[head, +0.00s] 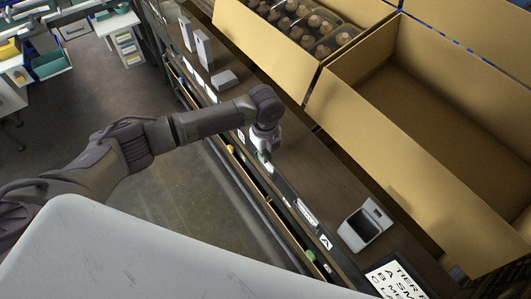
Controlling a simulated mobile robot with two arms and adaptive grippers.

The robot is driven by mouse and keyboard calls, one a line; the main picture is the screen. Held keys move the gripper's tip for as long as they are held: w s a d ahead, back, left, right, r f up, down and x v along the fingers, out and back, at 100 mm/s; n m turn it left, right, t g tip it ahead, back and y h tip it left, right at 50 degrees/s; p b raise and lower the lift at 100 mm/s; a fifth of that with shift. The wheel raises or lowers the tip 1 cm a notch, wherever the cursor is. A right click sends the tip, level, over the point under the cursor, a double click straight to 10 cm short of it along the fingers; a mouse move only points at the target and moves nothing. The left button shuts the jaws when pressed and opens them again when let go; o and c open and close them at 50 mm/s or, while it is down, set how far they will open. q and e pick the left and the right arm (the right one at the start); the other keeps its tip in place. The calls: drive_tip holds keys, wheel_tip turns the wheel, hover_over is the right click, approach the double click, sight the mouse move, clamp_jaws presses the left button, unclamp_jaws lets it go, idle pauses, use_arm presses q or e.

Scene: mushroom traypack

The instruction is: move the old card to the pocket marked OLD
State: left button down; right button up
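My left gripper (265,156) points down over the dark rail along the front edge of the bench. Its fingertips are small and partly hidden by its own wrist, so I cannot tell whether they are open or shut, or on a card. A white label strip (306,212) and a white card marked A (325,242) sit on the rail, below and right of the gripper. A grey open holder (362,227) stands on the bench at lower right; I can read no OLD mark on it. I cannot single out the old card. My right gripper is not in view.
A large empty cardboard box (390,150) stands right of the bench strip. Another box (262,45) holds trays of brown mushrooms (316,20). Grey blocks (224,79) stand at the bench's far end. A printed sign (397,281) lies at bottom right.

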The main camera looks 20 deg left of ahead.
use_arm(q)
drive_tip(key=c, duration=1.2)
unclamp_jaws()
drive_tip(key=shift+c, duration=0.2)
